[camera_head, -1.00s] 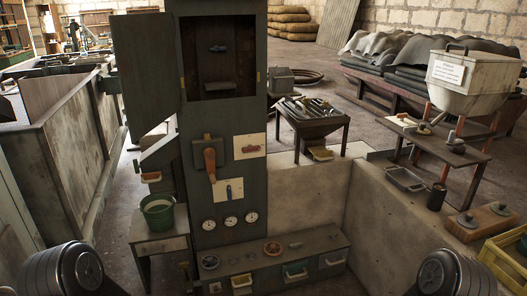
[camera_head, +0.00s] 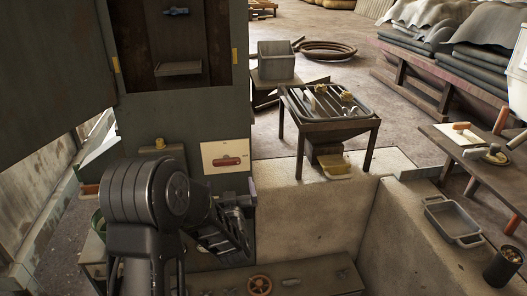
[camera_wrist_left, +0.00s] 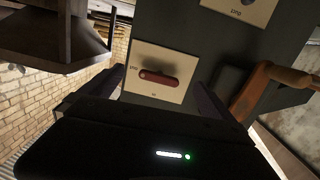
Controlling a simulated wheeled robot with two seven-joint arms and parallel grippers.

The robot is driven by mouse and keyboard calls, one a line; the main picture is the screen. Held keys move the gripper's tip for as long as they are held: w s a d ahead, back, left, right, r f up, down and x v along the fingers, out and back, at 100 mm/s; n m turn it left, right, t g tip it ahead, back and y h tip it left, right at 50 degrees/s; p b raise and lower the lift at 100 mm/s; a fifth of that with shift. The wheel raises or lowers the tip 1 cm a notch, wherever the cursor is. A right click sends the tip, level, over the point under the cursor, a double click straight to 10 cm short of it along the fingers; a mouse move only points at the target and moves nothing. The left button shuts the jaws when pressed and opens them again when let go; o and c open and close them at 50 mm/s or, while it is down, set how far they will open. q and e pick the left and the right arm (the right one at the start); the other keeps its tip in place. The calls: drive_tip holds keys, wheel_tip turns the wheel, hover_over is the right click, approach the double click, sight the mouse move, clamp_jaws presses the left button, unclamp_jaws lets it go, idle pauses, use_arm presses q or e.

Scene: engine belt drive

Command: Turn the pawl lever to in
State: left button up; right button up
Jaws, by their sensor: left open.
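A red lever (camera_head: 228,161) lies level on a cream plate (camera_head: 209,149) on the front of the dark green cabinet. It also shows in the left wrist view (camera_wrist_left: 158,79); I take it as the pawl lever, but its small lettering is hard to read. My left gripper (camera_head: 232,232) is in front of the cabinet, below the plate. In the left wrist view its open fingers (camera_wrist_left: 162,95) stand to either side of the plate, with nothing between them. The gap to the lever is hard to judge. My right gripper is out of view.
A low shelf with a small orange wheel (camera_head: 259,285) is below. A dark table (camera_head: 330,125) stands right of the cabinet.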

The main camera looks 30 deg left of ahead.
sight(227, 164)
use_arm(q)
drive_tip(key=shift+y, duration=0.5)
drive_tip(key=w+a, duration=0.1)
drive_tip(key=w, duration=0.1)
drive_tip(key=w+a+r, duration=0.1)
drive_tip(key=w+a, duration=0.1)
drive_tip(key=w+a+r, duration=0.1)
drive_tip(key=w+a, duration=0.1)
drive_tip(key=shift+w+a+p, duration=0.15)
drive_tip(key=shift+w+p, duration=0.15)
drive_tip(key=shift+p, duration=0.05)
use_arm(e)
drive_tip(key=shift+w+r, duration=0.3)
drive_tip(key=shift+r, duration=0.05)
use_arm(q)
drive_tip(key=shift+c, duration=0.6)
